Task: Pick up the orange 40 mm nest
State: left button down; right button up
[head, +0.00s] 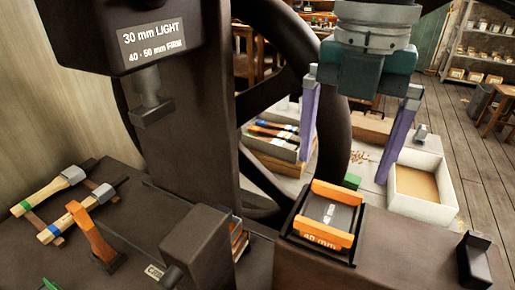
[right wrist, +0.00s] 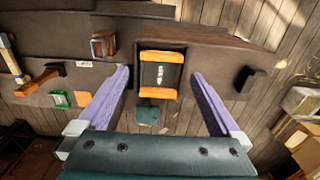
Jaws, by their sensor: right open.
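The orange 40 mm nest (head: 326,236) is a dark block with two orange side bars and a "40 mm" label. It sits in a dark tray-like holder (head: 350,262) on the press bench, right of the press column. The right wrist view shows the nest (right wrist: 162,57) from above, between the finger lines. My right gripper (head: 347,168) is open and empty, pointing down above and behind the nest in the head view. In the right wrist view its purple fingers (right wrist: 160,76) are spread wider than the nest. They appear apart from it. My left gripper is not in view.
The press column (head: 185,110) and large handwheel (head: 335,100) stand close to the left. A dark upright stop (head: 474,260) is at the bench's right end. A white box (head: 424,211) lies behind.

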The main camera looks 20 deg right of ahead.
aim_at(336, 191)
jog(key=f, duration=0.2)
jog(key=f+p, duration=0.1)
jog(key=f, duration=0.2)
jog(key=shift+d+f, duration=0.2)
jog(key=shift+f, duration=0.15)
grip_shut()
dwell(0.5)
